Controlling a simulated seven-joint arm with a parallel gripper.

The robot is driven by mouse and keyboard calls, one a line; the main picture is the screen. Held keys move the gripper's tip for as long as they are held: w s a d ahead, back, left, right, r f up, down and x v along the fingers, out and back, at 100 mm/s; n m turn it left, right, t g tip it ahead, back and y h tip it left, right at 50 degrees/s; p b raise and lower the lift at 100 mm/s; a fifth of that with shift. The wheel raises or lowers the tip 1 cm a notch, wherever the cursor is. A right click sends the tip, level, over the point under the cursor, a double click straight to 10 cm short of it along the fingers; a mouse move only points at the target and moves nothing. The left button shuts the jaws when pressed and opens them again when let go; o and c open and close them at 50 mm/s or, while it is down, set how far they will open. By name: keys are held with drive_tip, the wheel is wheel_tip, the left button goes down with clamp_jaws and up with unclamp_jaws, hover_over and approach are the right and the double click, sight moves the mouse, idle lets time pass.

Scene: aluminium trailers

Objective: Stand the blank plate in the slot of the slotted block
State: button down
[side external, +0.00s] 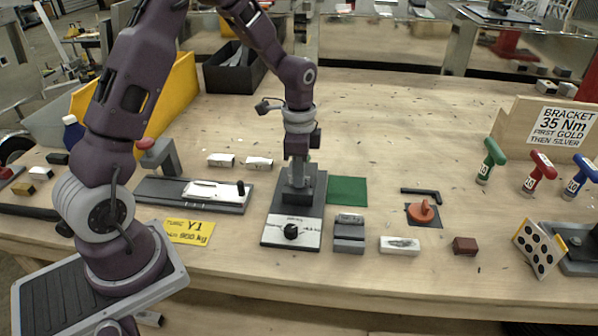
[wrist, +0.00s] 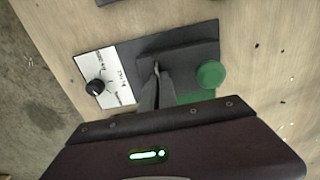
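My gripper (side external: 298,180) points down over the dark dial-fronted unit (side external: 276,215) in the middle of the table. In the wrist view its fingers (wrist: 157,72) are together over a raised dark block (wrist: 192,55) on that unit; no held plate shows between them. I cannot tell whether the tips touch the block. A grey block with ridges (side external: 349,233), perhaps the slotted block, stands just right of the unit. A pale flat piece (side external: 400,245) lies right of it. Another pale plate (side external: 212,190) lies on a dark tray at left. Which is the blank plate is unclear.
An orange knob (side external: 422,211) and brown block (side external: 465,245) stand right. A yellow sign (side external: 188,232) lies left. The back middle table is clear.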

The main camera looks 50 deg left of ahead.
drive_tip(key=c, duration=1.6)
unclamp_jaws()
drive_tip(key=shift+f, duration=0.1)
wheel_tip(320, 180, up, 6)
drive_tip(key=shift+r, duration=0.55)
drive_tip(key=s+d+r+n+t, duration=0.2)
drive_tip(key=s+d+r+n, duration=0.25)
drive_tip(key=s+r, duration=0.6)
drive_tip(key=s+d+n+t, duration=0.1)
drive_tip(key=s, duration=0.3)
drive_tip(key=s+d+r+n+t, duration=0.1)
drive_tip(key=s+n, duration=0.1)
drive_tip(key=s, duration=0.2)
drive_tip(key=s+d+r+n+t, duration=0.1)
drive_tip(key=s, duration=0.3)
drive_tip(key=shift+s+d+r+n+t, duration=0.25)
drive_tip(key=shift+s+d+t, duration=0.05)
drive_tip(key=shift+s+d, duration=0.05)
